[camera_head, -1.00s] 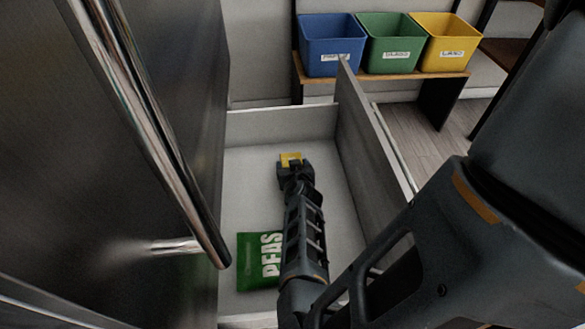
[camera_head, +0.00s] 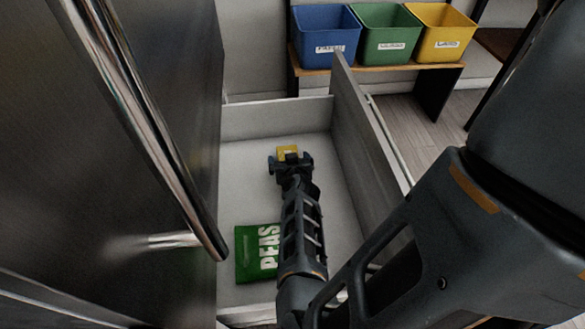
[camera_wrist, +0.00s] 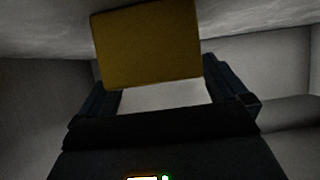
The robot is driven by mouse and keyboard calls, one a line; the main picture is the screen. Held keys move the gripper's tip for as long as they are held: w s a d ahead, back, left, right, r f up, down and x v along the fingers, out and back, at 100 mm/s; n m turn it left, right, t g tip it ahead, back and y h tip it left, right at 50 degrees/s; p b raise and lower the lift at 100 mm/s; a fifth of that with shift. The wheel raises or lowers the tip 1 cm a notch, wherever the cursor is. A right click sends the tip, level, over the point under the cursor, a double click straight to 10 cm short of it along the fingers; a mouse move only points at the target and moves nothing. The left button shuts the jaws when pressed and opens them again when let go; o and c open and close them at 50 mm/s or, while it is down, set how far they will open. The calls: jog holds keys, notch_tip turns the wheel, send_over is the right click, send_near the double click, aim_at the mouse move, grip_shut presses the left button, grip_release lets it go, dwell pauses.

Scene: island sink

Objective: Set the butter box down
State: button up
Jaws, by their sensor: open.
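The yellow butter box (camera_head: 287,151) is inside the white drawer (camera_head: 270,120), toward its far end. In the wrist view the butter box (camera_wrist: 148,45) shows as a yellow-brown face just beyond and between the fingers. My gripper (camera_head: 289,161) is open, with a finger to either side of the near end of the box. In the wrist view my gripper (camera_wrist: 170,90) shows a pale gap between the box's lower edge and the palm. The box's underside is hidden, so I cannot tell for certain that it rests on the drawer floor.
A green peas bag (camera_head: 256,252) lies in the drawer, left of my arm. A steel door with a long handle (camera_head: 150,120) stands close on the left. Blue (camera_head: 325,38), green (camera_head: 385,35) and yellow (camera_head: 440,35) bins stand on a bench behind. The drawer floor around the box is clear.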

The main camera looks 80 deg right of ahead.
jog(key=p+v, duration=0.2)
jog(key=v, duration=0.9)
